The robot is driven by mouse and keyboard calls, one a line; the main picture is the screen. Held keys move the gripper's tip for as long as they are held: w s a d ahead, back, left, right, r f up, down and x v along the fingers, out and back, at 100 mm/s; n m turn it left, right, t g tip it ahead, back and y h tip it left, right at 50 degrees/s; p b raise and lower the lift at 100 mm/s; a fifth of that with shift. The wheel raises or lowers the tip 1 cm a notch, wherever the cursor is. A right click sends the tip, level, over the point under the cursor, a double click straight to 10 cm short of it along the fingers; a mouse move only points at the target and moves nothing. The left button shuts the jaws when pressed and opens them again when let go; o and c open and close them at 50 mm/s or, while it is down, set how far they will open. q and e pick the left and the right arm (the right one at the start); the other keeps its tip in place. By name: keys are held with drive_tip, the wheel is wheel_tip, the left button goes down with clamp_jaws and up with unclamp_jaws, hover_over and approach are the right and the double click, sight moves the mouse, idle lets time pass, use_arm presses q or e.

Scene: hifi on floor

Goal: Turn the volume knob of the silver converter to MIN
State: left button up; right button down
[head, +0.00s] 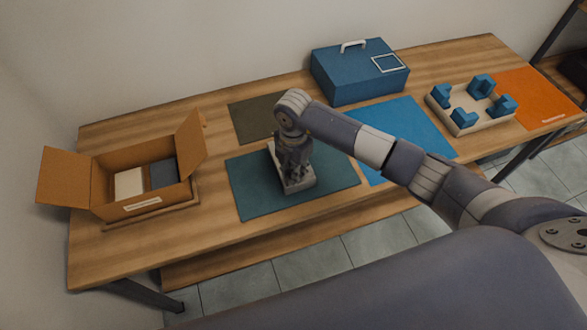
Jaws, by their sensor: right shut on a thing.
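The silver converter (302,185) is a small pale grey device on the dark green mat (250,188), mostly covered by my right gripper. My right gripper (293,168) points down onto its top and is shut on a part of it. The fingertips and volume knob are hidden by the gripper and wrist, so the knob's setting and the MIN mark cannot be read. The held part appears to be the knob. My left gripper is not in view.
An open cardboard box (142,204) with a white and a dark item stands at left. A blue case (345,85) with a white handle is at the back. A pale fixture (466,120) with blue blocks stands right of the blue mat (425,125). An orange mat (540,98) lies far right.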

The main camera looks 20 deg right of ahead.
drive_tip(key=shift+n, duration=0.3)
drive_tip(key=n+b, duration=0.3)
drive_tip(key=n, duration=0.1)
drive_tip(key=shift+w+f+b, duration=0.1)
drive_tip(key=shift+b, duration=0.25)
drive_tip(key=n+b, duration=0.3)
drive_tip(key=n, duration=0.1)
drive_tip(key=shift+n+b, duration=0.35)
drive_tip(key=shift+n, duration=0.05)
drive_tip(key=n+b, duration=0.9)
drive_tip(key=shift+n+b, duration=2.05)
drive_tip(key=shift+n, duration=0.35)
drive_tip(key=shift+r, duration=0.2)
drive_tip(key=c, duration=1.4)
unclamp_jaws()
drive_tip(key=shift+o, duration=0.2)
